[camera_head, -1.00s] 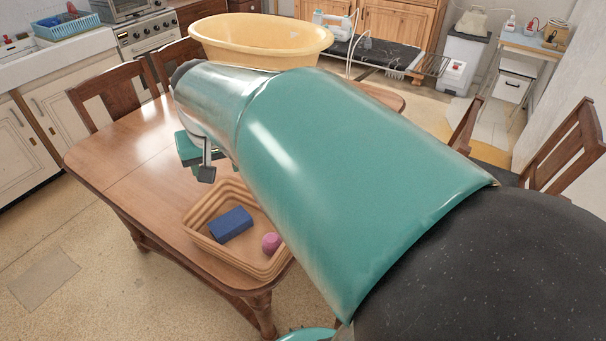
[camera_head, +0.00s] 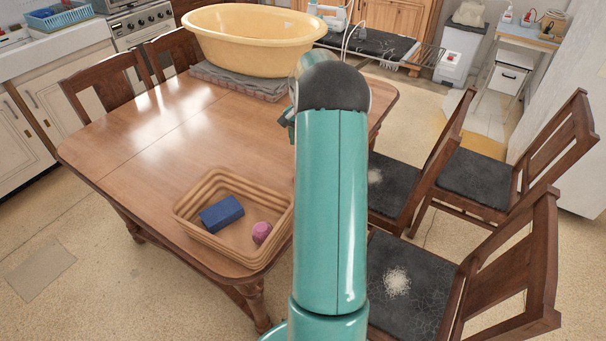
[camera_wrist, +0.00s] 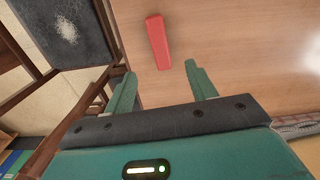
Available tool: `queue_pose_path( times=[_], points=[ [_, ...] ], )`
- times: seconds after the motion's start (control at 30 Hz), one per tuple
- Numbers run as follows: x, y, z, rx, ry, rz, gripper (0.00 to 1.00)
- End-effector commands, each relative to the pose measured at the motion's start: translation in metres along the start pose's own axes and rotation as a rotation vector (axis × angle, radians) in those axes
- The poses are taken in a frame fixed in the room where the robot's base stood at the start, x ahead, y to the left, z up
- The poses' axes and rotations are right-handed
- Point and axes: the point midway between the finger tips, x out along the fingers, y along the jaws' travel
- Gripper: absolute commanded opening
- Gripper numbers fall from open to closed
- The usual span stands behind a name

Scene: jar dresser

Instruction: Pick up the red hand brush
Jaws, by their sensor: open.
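The red hand brush (camera_wrist: 158,42) shows in the wrist view as a narrow red bar on the bare wooden table top, near the table edge on the chair side. My gripper (camera_wrist: 160,78) is open and empty, with its two green fingers apart. The brush appears just beyond the fingertips, roughly in line with the gap between them, and the fingers do not touch it. In the head view my arm hides the brush and most of the gripper.
The wooden table (camera_head: 170,130) holds a tan basket (camera_head: 190,228) with a blue block (camera_head: 221,214) and a pink item (camera_head: 261,232). A yellow tub (camera_head: 250,45) stands on a folded grey cloth (camera_head: 235,82) at the far end. Chairs (camera_head: 470,260) line the right side.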

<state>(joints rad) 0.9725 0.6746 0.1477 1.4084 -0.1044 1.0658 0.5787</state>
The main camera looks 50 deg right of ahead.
Motion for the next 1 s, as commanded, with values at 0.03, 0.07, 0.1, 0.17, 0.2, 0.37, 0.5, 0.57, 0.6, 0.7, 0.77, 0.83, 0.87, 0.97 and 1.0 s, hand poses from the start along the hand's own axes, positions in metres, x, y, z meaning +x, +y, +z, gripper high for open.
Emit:
queue_pose_path(
  times=[0.03,0.07,0.1,0.17,0.2,0.37,0.5,0.57,0.6,0.7,0.77,0.83,0.87,0.97,1.0],
  points=[
    [0.008,0.001,0.000,0.001,-0.003,0.001,0.56],
    [0.013,0.001,0.000,0.000,-0.004,0.002,0.56],
    [0.020,0.001,0.001,-0.001,-0.004,0.002,0.56],
    [0.032,0.002,0.001,-0.002,-0.004,0.003,0.56],
    [0.041,0.001,0.001,-0.002,-0.004,0.003,0.56],
    [0.068,0.001,0.001,-0.005,-0.003,0.002,0.56],
    [0.080,0.001,0.001,-0.005,-0.001,0.001,0.56],
    [0.083,0.001,0.001,-0.004,-0.001,0.001,0.56],
    [0.085,0.001,0.000,-0.004,-0.002,0.001,0.56],
    [0.097,0.001,0.000,-0.004,-0.002,0.001,0.56],
    [0.107,0.001,-0.001,-0.004,-0.004,0.001,0.56],
    [0.118,0.001,-0.002,-0.005,-0.003,0.001,0.56],
    [0.122,0.001,-0.002,-0.005,-0.003,0.001,0.56],
    [0.131,0.001,-0.002,-0.005,-0.001,0.001,0.56],
    [0.132,0.001,-0.002,-0.005,0.000,0.001,0.56]
  ],
)
